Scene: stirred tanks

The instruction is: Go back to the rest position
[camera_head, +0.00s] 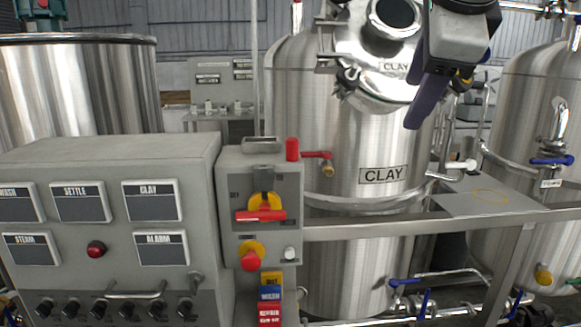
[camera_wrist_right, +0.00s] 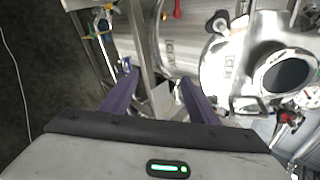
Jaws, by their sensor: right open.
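My right gripper (camera_head: 421,108) hangs in the upper right of the head view, in front of the steel tank marked CLAY (camera_head: 364,232). One purple finger shows clearly there, pointing down. In the right wrist view both purple fingers stand wide apart with nothing between them, so the gripper (camera_wrist_right: 157,80) is open and empty. It looks clear of the tank, though the exact gap is hard to tell. My left gripper is in neither view.
A grey panel (camera_head: 108,157) with labelled plates and knobs fills the lower left. A switch box (camera_head: 236,200) with red and yellow handles stands beside it. A rail (camera_head: 470,221) and a flat plate (camera_head: 503,196) lie at right, before another tank (camera_head: 528,110).

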